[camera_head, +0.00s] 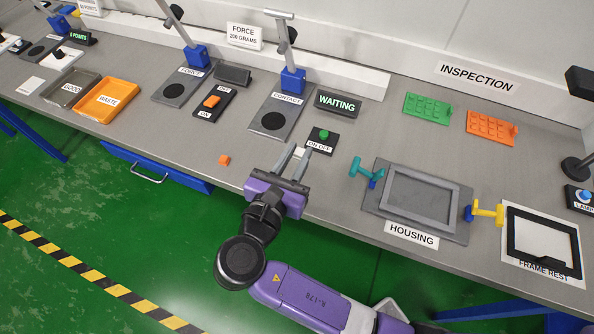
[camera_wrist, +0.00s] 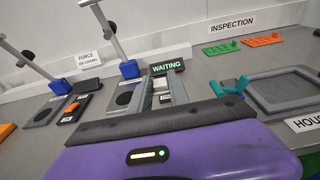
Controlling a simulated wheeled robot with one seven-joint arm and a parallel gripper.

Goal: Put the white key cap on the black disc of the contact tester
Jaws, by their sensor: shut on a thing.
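The contact tester is a grey plate (camera_head: 291,97) marked CONTACT, with a black disc (camera_head: 273,121) near its front and a blue-based post at its back. The disc is bare, and it also shows in the wrist view (camera_wrist: 124,98). My gripper (camera_head: 299,151) is shut on the white key cap (camera_head: 299,153), a small pale block between the fingertips.
A small orange cap (camera_head: 224,159) lies near the table edge. The FORCE tester (camera_head: 184,84) is left; the HOUSING fixture (camera_head: 418,190) is right.

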